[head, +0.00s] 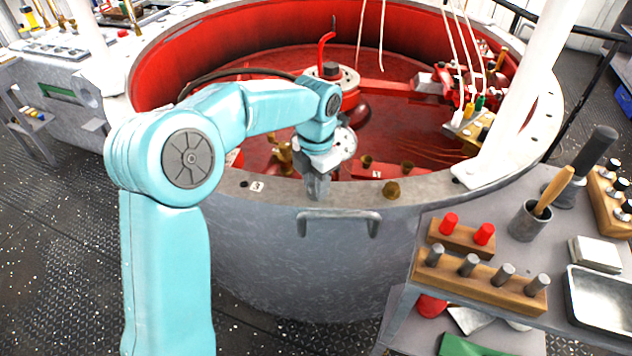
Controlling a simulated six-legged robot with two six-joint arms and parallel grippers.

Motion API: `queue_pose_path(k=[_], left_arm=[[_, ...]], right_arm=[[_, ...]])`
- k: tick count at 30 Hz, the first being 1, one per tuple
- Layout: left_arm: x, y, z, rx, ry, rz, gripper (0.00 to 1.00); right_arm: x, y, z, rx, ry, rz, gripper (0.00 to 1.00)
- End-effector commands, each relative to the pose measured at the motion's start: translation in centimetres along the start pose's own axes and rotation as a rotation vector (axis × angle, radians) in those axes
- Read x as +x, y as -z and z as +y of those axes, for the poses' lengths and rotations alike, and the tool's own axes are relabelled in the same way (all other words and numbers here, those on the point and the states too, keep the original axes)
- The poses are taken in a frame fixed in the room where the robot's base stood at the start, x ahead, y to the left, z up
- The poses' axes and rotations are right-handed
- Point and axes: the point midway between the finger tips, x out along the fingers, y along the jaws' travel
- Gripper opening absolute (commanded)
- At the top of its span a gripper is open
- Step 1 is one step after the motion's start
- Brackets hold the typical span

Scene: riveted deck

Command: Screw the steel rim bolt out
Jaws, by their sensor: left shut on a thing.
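My left gripper (318,192) reaches down onto the near rim (345,196) of the big round steel tank. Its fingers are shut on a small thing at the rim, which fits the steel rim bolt. The bolt is hidden by the fingers, so I cannot tell how far it stands out of the rim. A brass-coloured bolt (391,190) stands on the rim to the right of my gripper. My right gripper is not in view.
A handle (339,215) sticks out of the tank wall just below my gripper. At right, a wooden rack (482,282) holds several steel pegs. Beside it are a rack with two red caps (460,237), a metal cup (530,221) and a metal tray (600,302). Red machinery fills the tank.

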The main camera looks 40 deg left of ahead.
Motion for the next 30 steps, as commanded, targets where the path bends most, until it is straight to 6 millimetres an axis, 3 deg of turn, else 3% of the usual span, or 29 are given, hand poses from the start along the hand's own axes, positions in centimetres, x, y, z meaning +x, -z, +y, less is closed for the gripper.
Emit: queue_pose_path(k=[18,19,21,30], left_arm=[[0.41,0.21,-0.22,-0.042,0.007,0.013,0.03],[0.41,0.21,-0.22,-0.041,0.007,0.013,0.36],[0.38,0.2,-0.2,-0.041,0.006,0.012,0.59],[0.02,0.06,-0.07,-0.042,0.002,0.004,0.59]], right_arm=[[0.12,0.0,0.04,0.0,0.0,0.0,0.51],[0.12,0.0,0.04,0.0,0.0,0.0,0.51],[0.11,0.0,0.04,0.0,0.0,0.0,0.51],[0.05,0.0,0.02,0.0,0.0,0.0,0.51]])
